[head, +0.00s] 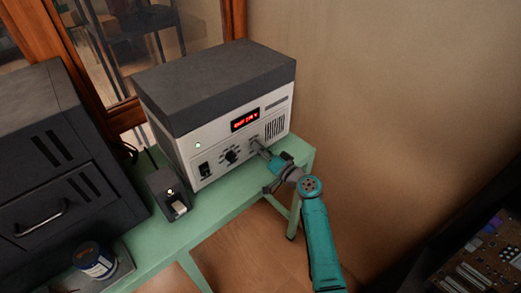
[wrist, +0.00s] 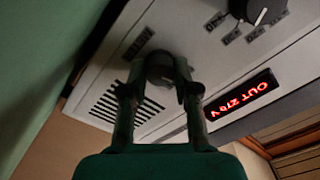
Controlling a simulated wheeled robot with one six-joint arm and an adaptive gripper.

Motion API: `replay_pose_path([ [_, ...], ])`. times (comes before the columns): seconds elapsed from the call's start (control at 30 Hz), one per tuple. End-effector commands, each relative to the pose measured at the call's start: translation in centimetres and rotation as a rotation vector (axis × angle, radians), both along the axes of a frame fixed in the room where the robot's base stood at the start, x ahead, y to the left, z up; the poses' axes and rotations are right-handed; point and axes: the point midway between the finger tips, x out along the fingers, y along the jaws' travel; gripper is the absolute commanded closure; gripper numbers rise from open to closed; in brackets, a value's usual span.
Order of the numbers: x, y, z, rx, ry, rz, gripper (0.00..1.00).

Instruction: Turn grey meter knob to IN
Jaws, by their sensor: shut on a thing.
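The meter (head: 215,135) is a light grey box with a dark lid on the green bench. Its red display (head: 245,119) reads OUT and a voltage; in the wrist view the display (wrist: 243,103) appears upside down. A dark grey knob (wrist: 159,66) sits on the front panel beside the vent slots. My gripper (head: 262,148) reaches the right part of the panel. In the wrist view its two fingers (wrist: 160,78) are shut on this knob, one on each side. The knob's pointer and the labels around it are mostly hidden or too dark to read.
A second black knob (wrist: 262,10) with a white pointer and a black switch (head: 205,169) are on the same panel. A small dark box (head: 167,193) stands before the meter's left end. A dark cabinet (head: 60,160) is at left, with a blue tin (head: 94,260) below.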

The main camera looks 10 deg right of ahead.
Motion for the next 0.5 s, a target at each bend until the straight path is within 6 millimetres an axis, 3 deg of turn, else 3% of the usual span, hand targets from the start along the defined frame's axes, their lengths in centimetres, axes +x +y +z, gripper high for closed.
replay_pose_path([
  [0.5,-0.02,-0.03,-0.01,0.327,0.222,-0.001,1.0],
])
